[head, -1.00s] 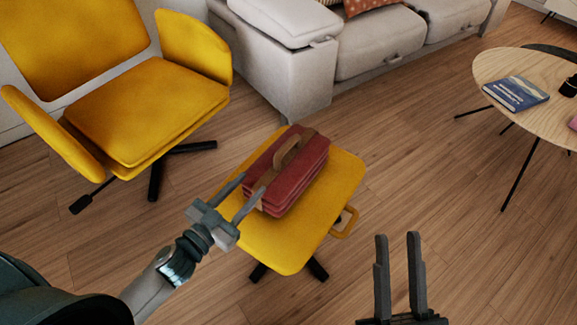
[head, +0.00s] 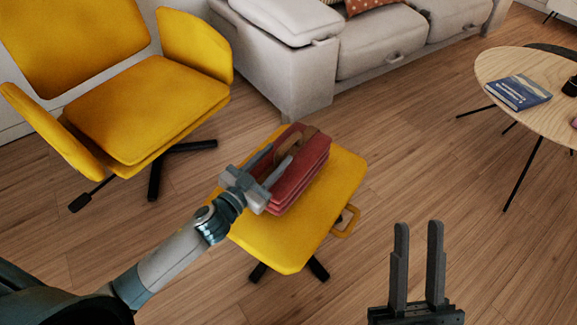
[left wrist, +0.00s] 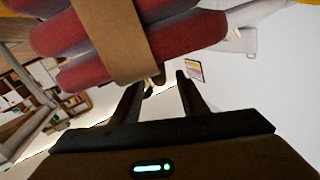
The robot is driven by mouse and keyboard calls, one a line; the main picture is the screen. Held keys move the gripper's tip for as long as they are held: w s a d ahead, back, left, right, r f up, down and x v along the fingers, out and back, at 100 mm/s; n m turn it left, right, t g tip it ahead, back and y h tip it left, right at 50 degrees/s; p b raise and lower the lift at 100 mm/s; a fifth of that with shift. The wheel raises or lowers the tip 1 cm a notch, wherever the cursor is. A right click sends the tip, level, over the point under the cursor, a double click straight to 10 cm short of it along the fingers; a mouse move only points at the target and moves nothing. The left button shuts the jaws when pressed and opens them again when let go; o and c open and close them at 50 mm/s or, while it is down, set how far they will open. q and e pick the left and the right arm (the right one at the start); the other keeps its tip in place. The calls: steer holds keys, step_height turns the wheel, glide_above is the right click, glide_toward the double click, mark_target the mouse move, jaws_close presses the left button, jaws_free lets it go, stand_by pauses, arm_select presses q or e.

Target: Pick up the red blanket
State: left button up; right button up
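The red blanket (head: 305,173) is folded and bound with a brown strap and carry handle (head: 295,143). It lies on the yellow footstool (head: 283,250). My left gripper (head: 269,163) is open at the blanket's near left side, its fingers pointing toward the handle. In the left wrist view, the blanket's red folds (left wrist: 185,38) and brown strap (left wrist: 108,40) fill the top, just beyond my spread left fingers (left wrist: 160,92). Whether the fingers touch the blanket or handle I cannot tell. My right gripper (head: 418,232) is open and empty over the floor at the lower right.
A yellow armchair (head: 140,105) stands at the left. A grey sofa (head: 275,65) is behind the footstool. A round wooden table (head: 540,110) with a blue book (head: 518,92) stands at the right. The floor between footstool and table is clear.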

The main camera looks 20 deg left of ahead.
arm_select(q)
steer(key=shift+w+d, duration=0.15)
steer(key=shift+w, duration=0.25)
arm_select(e)
steer(key=shift+r, duration=0.15)
arm_select(q)
steer(key=shift+w, duration=0.15)
